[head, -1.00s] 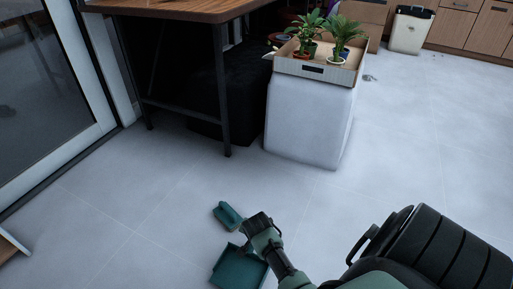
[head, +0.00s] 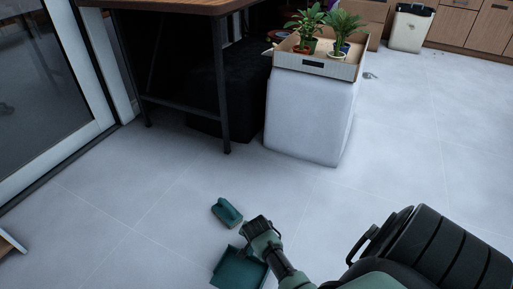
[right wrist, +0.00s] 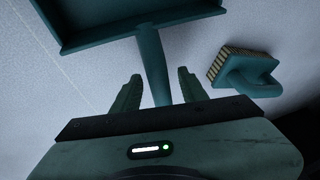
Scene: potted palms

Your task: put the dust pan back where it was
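The dark teal dust pan (head: 238,268) is low in the head view, near the floor; whether it touches the floor is unclear. In the right wrist view its tray (right wrist: 140,16) is at the top, with the handle (right wrist: 154,65) running down toward my palm. My right gripper (head: 252,236) is at the handle. Its two fingers (right wrist: 157,82) stand apart either side of the handle, with visible gaps. A teal hand brush (head: 227,212) lies on the floor just beyond the pan; in the right wrist view it is at right (right wrist: 243,72). My left gripper is out of view.
A white block (head: 308,120) carries a cardboard tray (head: 318,68) of potted plants (head: 345,30). A wooden table (head: 190,5) with dark metal legs stands left of it. A glass door (head: 50,90) is at left.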

